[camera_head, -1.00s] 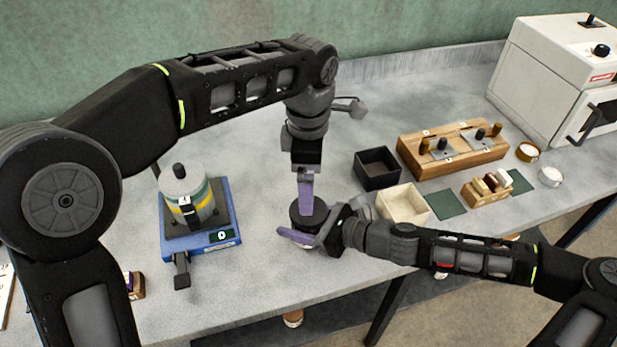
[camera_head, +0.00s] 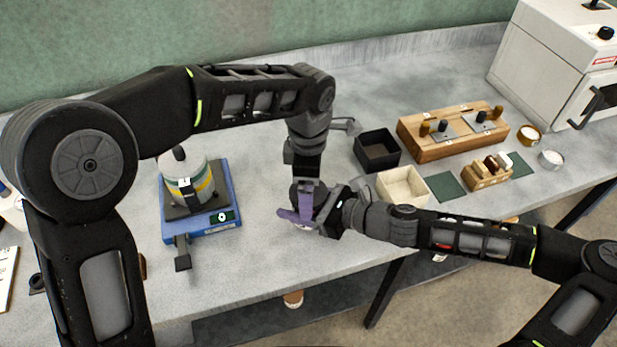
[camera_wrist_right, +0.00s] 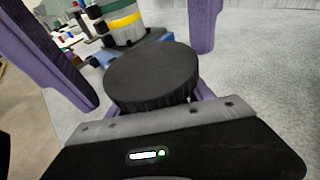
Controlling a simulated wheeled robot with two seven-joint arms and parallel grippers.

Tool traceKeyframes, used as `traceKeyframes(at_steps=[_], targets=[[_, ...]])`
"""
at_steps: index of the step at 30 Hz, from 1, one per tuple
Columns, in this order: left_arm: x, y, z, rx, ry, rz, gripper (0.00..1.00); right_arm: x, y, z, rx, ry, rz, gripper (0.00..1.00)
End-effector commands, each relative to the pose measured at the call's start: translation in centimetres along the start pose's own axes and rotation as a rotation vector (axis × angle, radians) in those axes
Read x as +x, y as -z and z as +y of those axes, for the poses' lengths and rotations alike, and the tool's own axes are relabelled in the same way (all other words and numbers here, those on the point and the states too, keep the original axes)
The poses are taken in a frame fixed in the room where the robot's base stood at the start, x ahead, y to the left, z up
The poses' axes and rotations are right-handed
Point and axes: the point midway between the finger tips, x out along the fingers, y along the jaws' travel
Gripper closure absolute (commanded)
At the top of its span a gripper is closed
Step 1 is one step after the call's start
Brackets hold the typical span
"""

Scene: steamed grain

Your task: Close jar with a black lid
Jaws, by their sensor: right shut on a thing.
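The round black lid (camera_wrist_right: 152,72) sits in the middle of the right wrist view, apparently on top of the jar, whose body is hidden there. In the head view the jar is mostly hidden by the grippers. My right gripper (camera_head: 300,217) is shut on the jar from the side; parts of its purple fingers show behind the lid in the wrist view. My left gripper (camera_head: 306,205) points straight down over the lid. Its purple fingers (camera_wrist_right: 148,75) are spread on either side of the lid, with visible gaps.
A blue scale (camera_head: 218,187) with a striped container (camera_head: 188,180) stands left of the grippers. A black box (camera_head: 377,151), a beige box (camera_head: 402,186) and a wooden rack (camera_head: 452,145) stand to the right. The table's front edge is close below the grippers.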

Motion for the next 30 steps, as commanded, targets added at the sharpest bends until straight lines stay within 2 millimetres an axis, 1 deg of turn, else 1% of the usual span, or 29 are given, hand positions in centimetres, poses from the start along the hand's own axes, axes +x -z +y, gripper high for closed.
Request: traceKeyframes(at_steps=[7,30], targets=[[0.03,-0.01,0.0,0.0,0.0,0.0,0.09,0.0,-0.02,0.01,0.0,0.0,0.0,1.0],[-0.01,-0.03,-0.01,0.0,0.0,-0.001,0.72,0.0,-0.01,-0.01,0.0,0.0,0.0,1.0]])
